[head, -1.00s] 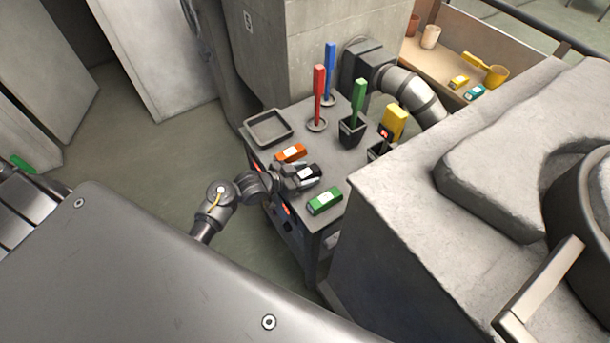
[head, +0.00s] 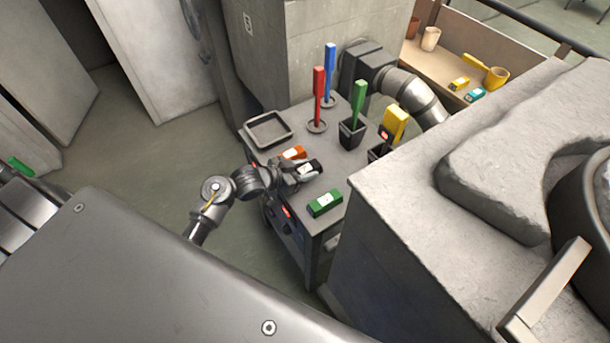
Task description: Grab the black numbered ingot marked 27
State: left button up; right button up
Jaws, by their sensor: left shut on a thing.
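The black ingot (head: 314,166) with a white label is over the grey bench top in the head view, between the orange ingot and the green ingot. The number on its label is too small to read. My left gripper (head: 303,173) reaches in from the left and is shut on the black ingot, with its fingers along the ingot's sides. I cannot tell whether the ingot is clear of the bench. My right gripper is not in view.
An orange ingot (head: 293,153) lies just behind the gripper and a green ingot (head: 325,203) in front. A grey tray (head: 290,135), red (head: 319,95), blue (head: 330,70) and green (head: 359,100) upright tools stand further back. A large concrete block (head: 400,190) borders the right.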

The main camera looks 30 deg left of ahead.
pick_arm(q)
jog(key=s+a+r+b, duration=0.1)
jog(key=a+r+b, duration=0.1)
jog(key=a+r, duration=0.8)
jog(key=a, duration=0.4)
